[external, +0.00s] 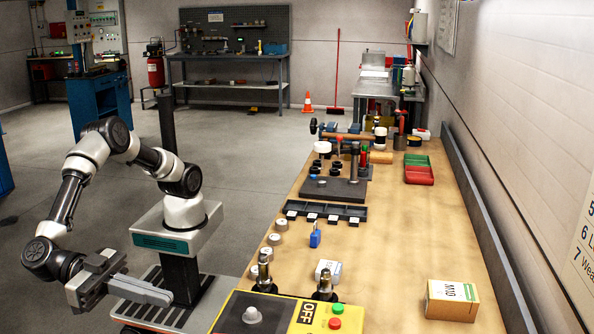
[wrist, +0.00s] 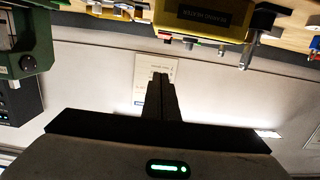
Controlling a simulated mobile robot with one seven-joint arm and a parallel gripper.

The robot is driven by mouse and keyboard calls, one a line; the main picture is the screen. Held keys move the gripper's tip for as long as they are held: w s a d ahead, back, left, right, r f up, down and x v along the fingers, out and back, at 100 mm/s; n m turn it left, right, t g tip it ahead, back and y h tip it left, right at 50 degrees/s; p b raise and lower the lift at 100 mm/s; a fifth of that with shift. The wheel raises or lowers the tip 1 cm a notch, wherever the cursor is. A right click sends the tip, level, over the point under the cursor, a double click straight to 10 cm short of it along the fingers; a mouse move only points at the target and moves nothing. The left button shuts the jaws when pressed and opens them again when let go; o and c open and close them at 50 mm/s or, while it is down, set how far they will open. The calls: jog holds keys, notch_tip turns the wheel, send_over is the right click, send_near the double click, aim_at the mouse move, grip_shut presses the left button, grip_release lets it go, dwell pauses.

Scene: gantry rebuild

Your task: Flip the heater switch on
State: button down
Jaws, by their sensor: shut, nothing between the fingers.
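The yellow box (external: 285,315), with an OFF label (external: 307,313), stands at the near end of the bench in the external view. A grey domed knob (external: 252,315), a red button (external: 335,323) and a green button (external: 337,308) are on its top; which part is the heater switch I cannot tell. A yellow box (wrist: 205,18) with a dark label shows upside down at the top of the wrist view. My gripper (external: 168,298) is left of the bench, apart from the box. Its fingers (wrist: 161,78) are together and empty in the wrist view.
Two dark posts with metal tips (external: 324,283) stand by the box's far edge. A cardboard box (external: 451,300) sits at the bench's right. Grey cylinders (external: 281,225) and a blue piece (external: 315,238) lie beyond. A green machine (wrist: 25,50) shows left in the wrist view.

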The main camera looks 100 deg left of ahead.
jog(key=shift+w, duration=0.1)
send_over(213, 329)
jog(key=d, duration=0.3)
jog(key=shift+w+a+f, duration=0.25)
jog(key=shift+w+f, duration=0.2)
jog(key=shift+f, duration=0.1)
notch_tip(213, 329, down, 3)
jog(key=shift+r+b, duration=0.15)
jog(key=shift+b, duration=0.25)
jog(key=shift+w+f, duration=0.15)
jog(key=shift+f, duration=0.45)
jog(key=shift+f, duration=0.1)
